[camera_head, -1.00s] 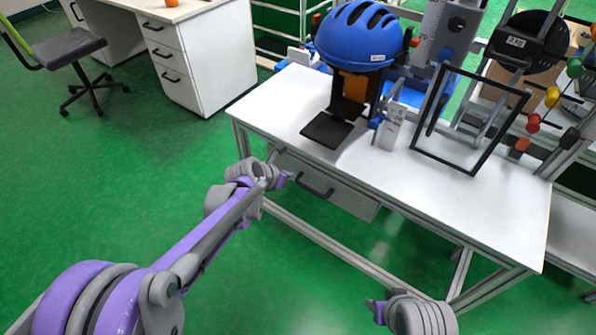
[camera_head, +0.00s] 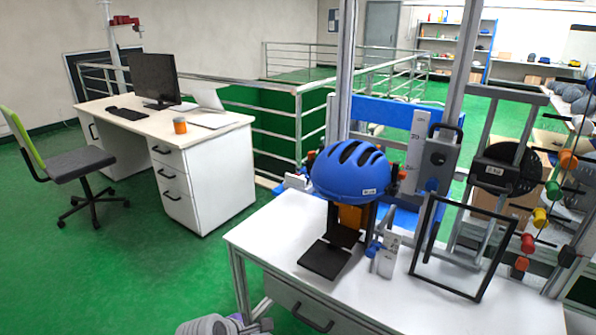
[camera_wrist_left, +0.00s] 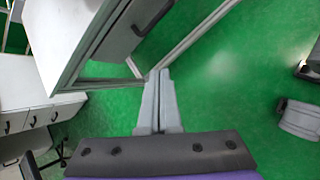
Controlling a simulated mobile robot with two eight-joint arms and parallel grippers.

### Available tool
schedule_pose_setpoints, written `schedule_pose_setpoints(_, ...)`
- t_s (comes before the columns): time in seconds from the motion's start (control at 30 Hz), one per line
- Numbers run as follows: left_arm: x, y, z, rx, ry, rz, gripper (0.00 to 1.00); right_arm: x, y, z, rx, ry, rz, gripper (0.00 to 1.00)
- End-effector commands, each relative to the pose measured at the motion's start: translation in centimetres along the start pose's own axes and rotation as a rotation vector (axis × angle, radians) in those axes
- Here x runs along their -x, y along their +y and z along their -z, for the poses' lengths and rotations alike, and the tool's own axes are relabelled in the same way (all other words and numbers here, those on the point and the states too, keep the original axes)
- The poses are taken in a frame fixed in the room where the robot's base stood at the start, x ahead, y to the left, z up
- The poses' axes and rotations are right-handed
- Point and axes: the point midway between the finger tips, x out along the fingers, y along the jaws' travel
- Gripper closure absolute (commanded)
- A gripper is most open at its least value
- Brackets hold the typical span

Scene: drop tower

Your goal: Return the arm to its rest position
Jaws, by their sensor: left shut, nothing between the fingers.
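My left gripper (camera_wrist_left: 157,76) shows in the left wrist view with its two grey fingers together and nothing between them. It points over the green floor beside the white workbench (camera_wrist_left: 60,35) and its metal frame. In the head view only a grey and purple part of my left arm shows at the bottom edge, in front of the bench drawer (camera_head: 310,312). My right gripper is not in the head view. A grey rounded part at the right of the wrist view may belong to my right arm.
On the workbench (camera_head: 400,290) stand a blue helmet (camera_head: 350,172) on a black and orange holder, a black frame (camera_head: 466,292) and the drop tower's metal posts. A white desk (camera_head: 215,170) and an office chair (camera_head: 75,165) are at the left. Green floor is free between.

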Motion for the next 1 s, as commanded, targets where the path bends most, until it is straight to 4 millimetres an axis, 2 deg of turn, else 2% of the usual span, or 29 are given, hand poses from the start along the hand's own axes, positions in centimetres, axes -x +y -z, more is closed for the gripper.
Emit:
schedule_pose_setpoints(0.03, 1.7, -1.7, 0.9, -0.160, 0.029, 0.012, 1.00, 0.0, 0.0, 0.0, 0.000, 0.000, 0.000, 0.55)
schedule_pose_setpoints(0.1, 3.7, -3.8, 2.3, -0.398, 0.068, 0.036, 1.00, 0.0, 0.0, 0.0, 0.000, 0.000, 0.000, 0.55)
schedule_pose_setpoints(0.3, 8.2, -10.0, 6.5, -1.051, 0.154, 0.151, 1.00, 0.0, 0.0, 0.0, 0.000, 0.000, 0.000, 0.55)
schedule_pose_setpoints(0.5, 11.0, -15.2, 10.2, -1.563, 0.185, 0.292, 1.00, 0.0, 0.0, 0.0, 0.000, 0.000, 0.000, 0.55)
schedule_pose_setpoints(0.67, 12.5, -18.8, 12.9, -1.901, 0.181, 0.413, 1.00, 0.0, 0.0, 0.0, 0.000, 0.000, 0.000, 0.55)
schedule_pose_setpoints(0.73, 15.1, -17.4, 11.4, -1.903, 0.187, 0.401, 1.00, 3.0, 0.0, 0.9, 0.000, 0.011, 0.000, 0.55)
schedule_pose_setpoints(1.0, 21.9, -13.6, 7.4, -1.905, 0.206, 0.371, 1.00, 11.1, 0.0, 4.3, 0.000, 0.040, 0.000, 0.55)
